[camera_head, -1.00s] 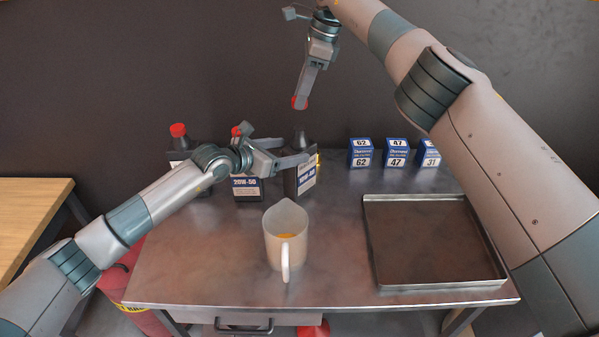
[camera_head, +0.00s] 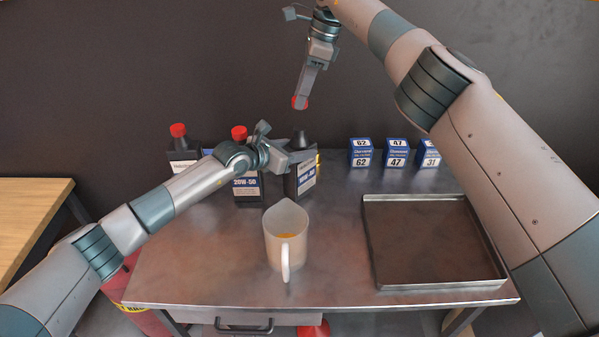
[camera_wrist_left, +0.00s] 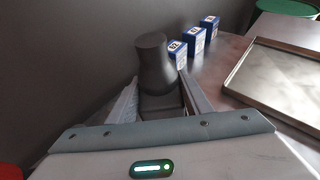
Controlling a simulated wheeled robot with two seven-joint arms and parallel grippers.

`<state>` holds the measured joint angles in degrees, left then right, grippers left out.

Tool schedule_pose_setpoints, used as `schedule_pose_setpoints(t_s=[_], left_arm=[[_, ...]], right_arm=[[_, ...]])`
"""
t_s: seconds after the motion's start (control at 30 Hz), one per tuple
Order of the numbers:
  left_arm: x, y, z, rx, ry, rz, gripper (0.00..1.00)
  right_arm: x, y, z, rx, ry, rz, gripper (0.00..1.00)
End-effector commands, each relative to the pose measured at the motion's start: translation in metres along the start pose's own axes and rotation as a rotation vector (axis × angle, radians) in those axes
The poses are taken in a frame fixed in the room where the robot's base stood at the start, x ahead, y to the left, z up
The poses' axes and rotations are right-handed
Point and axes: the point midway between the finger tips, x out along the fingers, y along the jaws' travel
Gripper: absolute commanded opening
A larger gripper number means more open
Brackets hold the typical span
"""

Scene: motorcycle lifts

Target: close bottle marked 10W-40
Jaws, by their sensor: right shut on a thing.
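A dark bottle (camera_head: 304,182) without a cap stands upright on the metal table; its blue and white label is too small to read surely. Its bare neck (camera_wrist_left: 152,52) rises in the left wrist view. My left gripper (camera_head: 303,157) is open, with its fingers on either side of the bottle's upper body; the lower part is hidden in the wrist view.
A capped 20W-50 bottle (camera_head: 247,187) and another red-capped bottle (camera_head: 183,158) stand to the left. A jug (camera_head: 286,240) with amber liquid stands in front. Blue filter boxes (camera_head: 361,153) are at the back right, an empty tray (camera_head: 435,199) at the right.

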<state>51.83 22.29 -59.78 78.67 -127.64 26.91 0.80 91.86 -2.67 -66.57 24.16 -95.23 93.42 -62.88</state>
Motion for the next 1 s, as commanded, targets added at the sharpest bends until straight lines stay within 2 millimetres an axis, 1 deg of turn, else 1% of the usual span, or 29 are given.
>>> schedule_pose_setpoints(t_s=[0.03, 0.07, 0.1, 0.27, 0.5, 0.63, 0.73, 1.0], left_arm=[[0.000, 0.000, 0.000, 0.000, 0.000, 0.000, 0.15], [0.000, 0.000, 0.000, 0.000, 0.000, 0.000, 0.07], [0.000, 0.000, 0.000, 0.000, 0.000, 0.000, 0.05], [0.000, 0.000, 0.000, -0.001, 0.000, 0.000, 0.05], [0.000, 0.000, 0.000, -0.001, 0.001, 0.000, 0.05], [0.000, 0.000, 0.000, -0.001, 0.001, 0.000, 0.05], [0.000, 0.000, 0.000, -0.001, 0.001, 0.000, 0.05], [0.000, 0.000, -0.001, -0.001, 0.001, 0.001, 0.05]], right_arm=[[0.000, 0.000, 0.000, 0.000, 0.000, 0.000, 0.10], [0.000, 0.000, 0.000, 0.000, 0.000, 0.000, 0.10], [0.000, 0.000, 0.000, 0.000, 0.000, 0.000, 0.10], [0.006, 0.000, -0.002, 0.000, 0.000, 0.001, 0.10], [0.034, 0.000, -0.010, 0.001, -0.002, 0.003, 0.10], [0.045, 0.000, -0.013, 0.000, -0.003, 0.002, 0.10], [0.048, 0.000, -0.014, 0.000, -0.004, 0.001, 0.10], [0.047, 0.000, -0.014, 0.000, -0.004, 0.001, 0.10]])
